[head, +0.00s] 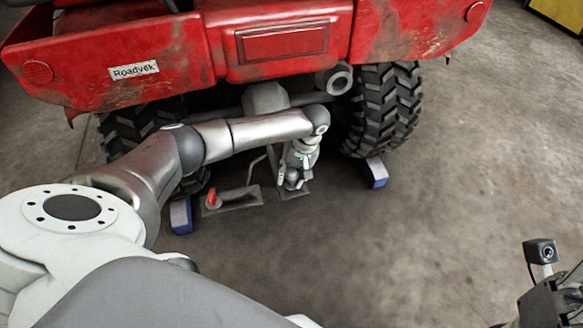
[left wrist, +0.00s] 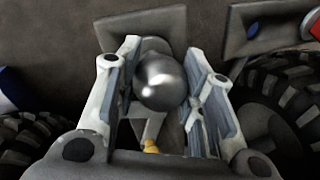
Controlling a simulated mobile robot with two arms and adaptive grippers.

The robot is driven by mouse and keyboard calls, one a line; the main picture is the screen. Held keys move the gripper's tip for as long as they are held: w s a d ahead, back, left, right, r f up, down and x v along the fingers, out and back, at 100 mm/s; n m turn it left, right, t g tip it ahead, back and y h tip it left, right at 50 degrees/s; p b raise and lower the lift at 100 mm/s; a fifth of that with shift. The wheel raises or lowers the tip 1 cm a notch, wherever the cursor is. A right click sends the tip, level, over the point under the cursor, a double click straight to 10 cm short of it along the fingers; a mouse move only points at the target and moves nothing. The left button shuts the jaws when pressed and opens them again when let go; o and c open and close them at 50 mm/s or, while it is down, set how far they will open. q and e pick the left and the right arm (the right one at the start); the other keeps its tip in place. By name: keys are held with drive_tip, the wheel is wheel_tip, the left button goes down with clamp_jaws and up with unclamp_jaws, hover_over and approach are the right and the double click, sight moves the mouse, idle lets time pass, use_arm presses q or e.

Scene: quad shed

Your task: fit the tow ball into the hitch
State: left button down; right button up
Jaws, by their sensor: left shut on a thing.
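My left gripper (head: 297,168) points down behind the quad, low over the floor between the rear wheels. In the left wrist view its two pale fingers (left wrist: 160,62) are shut on the shiny metal tow ball (left wrist: 160,82), one on each side. The ball also shows small at the fingertips in the head view (head: 292,176). What lies under the ball is mostly hidden by the gripper. A grey block (head: 265,97) sits under the quad's rear, above my left forearm; I cannot tell whether it is the hitch. My right gripper's fingers are not in view.
The red quad (head: 285,42) fills the top, with a rear tyre (head: 384,108) right of my gripper. Blue wedges (head: 376,172) stand by the wheels. A grey plate with a red-handled part (head: 212,198) lies left of the gripper.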

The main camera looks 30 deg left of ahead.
use_arm(q)
drive_tip(key=shift+f, duration=0.1)
drive_tip(key=c, duration=0.9)
unclamp_jaws()
